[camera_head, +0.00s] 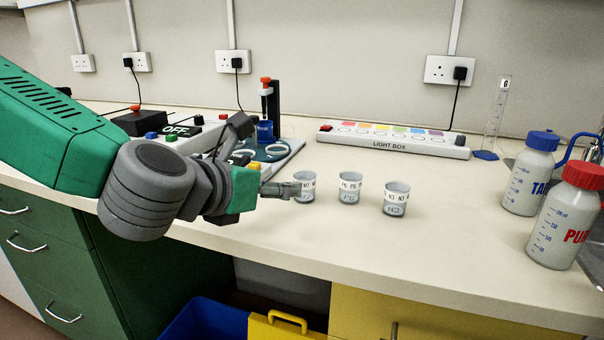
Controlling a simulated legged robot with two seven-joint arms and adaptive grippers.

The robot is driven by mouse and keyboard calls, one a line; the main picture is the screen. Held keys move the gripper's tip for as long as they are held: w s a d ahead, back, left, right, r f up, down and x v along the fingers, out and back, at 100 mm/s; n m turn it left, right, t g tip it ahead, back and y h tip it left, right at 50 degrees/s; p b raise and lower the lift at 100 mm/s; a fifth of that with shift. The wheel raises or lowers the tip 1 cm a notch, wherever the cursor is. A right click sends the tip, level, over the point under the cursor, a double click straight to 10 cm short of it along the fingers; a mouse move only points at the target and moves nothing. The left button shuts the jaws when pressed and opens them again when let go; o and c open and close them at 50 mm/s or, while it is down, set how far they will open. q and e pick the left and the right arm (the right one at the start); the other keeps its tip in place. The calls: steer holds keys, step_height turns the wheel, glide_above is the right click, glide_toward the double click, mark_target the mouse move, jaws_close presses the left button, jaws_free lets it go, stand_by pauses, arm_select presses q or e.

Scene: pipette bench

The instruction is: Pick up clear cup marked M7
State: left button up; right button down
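Three small clear cups with printed white bands stand upright in a row on the bench: a left cup (306,191), a middle cup (349,190) and a right cup (396,202). The markings are small; the left cup's band seems to end in a 7, but I cannot read it surely. My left gripper (290,190) reaches in from the left, with its grey fingers level with the left cup and right at its left side. I cannot tell whether they touch it, or how far apart the fingers are. My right gripper is not in view.
A light box (392,139) lies behind the cups. A blue-capped bottle (530,178) and a red-capped bottle (567,220) stand at the right, near a measuring cylinder (495,118). A stand with a blue holder (266,130) is behind my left gripper. The bench front (400,250) is clear.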

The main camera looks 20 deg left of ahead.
mark_target(305, 185)
arm_select(q)
steer(key=x, duration=0.2)
steer(key=d+b+x, duration=0.1)
steer(key=x, duration=0.2)
steer(key=shift+d+f, duration=0.1)
steer(key=shift+f, duration=0.1)
steer(key=x, duration=0.2)
steer(key=b+x, duration=0.1)
steer(key=x, duration=0.1)
steer(key=shift+w+f, duration=0.15)
steer(key=shift+w, duration=0.1)
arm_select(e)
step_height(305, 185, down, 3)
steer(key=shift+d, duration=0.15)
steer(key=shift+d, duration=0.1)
arm_select(q)
steer(key=c, duration=1.3)
